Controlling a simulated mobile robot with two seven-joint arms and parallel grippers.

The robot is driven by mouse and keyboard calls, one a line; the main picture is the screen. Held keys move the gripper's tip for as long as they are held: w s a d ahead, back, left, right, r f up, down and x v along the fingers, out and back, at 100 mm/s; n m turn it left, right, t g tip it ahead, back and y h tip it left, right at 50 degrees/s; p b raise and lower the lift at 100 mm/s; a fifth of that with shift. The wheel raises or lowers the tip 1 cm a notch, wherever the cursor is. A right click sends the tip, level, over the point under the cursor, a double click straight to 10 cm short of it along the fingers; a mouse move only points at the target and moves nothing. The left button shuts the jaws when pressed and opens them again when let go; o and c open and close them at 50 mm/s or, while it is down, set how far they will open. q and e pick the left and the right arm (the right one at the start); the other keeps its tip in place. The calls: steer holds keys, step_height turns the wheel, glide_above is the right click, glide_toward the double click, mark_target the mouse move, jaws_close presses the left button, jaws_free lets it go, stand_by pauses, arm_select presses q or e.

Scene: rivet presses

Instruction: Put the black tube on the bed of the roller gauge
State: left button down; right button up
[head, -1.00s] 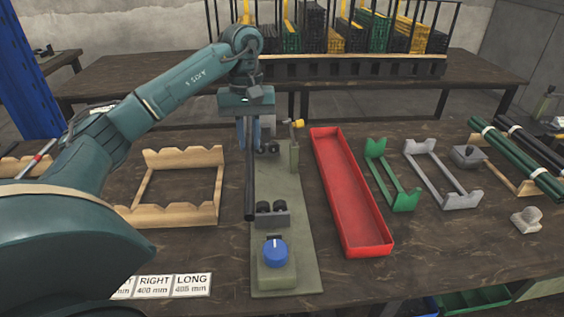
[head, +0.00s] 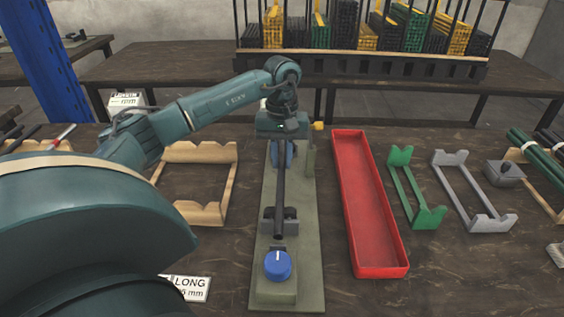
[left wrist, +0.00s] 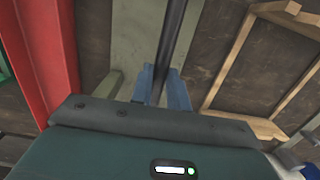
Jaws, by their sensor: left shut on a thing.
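The black tube (head: 280,190) is held lengthwise over the roller gauge (head: 303,250), a grey-green plate with roller blocks and a blue knob (head: 277,264). My left gripper (head: 283,155) is shut on the tube near its far end. In the left wrist view the blue fingers (left wrist: 163,88) clasp the tube (left wrist: 175,35). The tube's near end overlaps the near roller block (head: 290,226), lined up between its rollers. I cannot tell whether it touches them. The far rollers are hidden behind my gripper. My right gripper is not in view.
A red tray (head: 375,225) stands right of the gauge, then a green rack (head: 403,190) and a grey rack (head: 455,185). A wooden rack (head: 230,185) stands to the left. Green tubes (head: 540,155) lie at the far right.

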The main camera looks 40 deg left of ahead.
arm_select(q)
steer(key=shift+f, duration=0.75)
steer(key=shift+f, duration=0.15)
steer(key=c, duration=1.3)
jaws_free()
steer(key=shift+c, duration=0.2)
